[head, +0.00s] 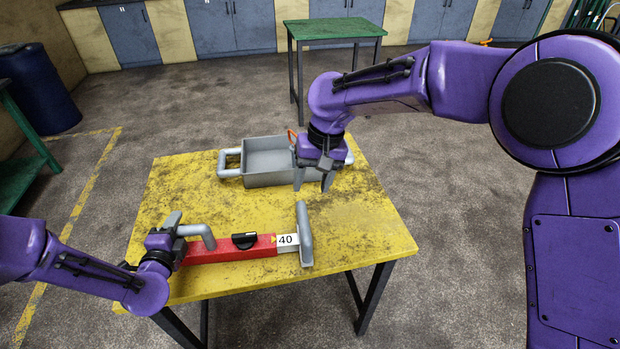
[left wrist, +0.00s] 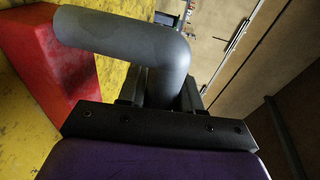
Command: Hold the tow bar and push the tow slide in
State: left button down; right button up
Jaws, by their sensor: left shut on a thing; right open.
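The red tow bar (head: 222,250) lies on the yellow table, with a grey bent handle (head: 199,233) at its left end and a black latch on top. Its tow slide (head: 288,243) sticks out at the right end, showing a white label "40" and ending in a grey crosspiece (head: 305,234). My left gripper (head: 176,228) is shut on the grey handle; the left wrist view shows the handle (left wrist: 120,38) between the fingers beside the red body (left wrist: 48,60). My right gripper (head: 313,184) is open and empty, above the table behind the crosspiece.
A grey tray (head: 268,179) with side handles stands at the back of the yellow table (head: 370,235), just behind my right gripper, which partly hides it. The table's right side is clear. A green table (head: 335,28) stands farther back.

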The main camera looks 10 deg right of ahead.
pick_arm(q)
jog(key=c, duration=0.7)
grip_release()
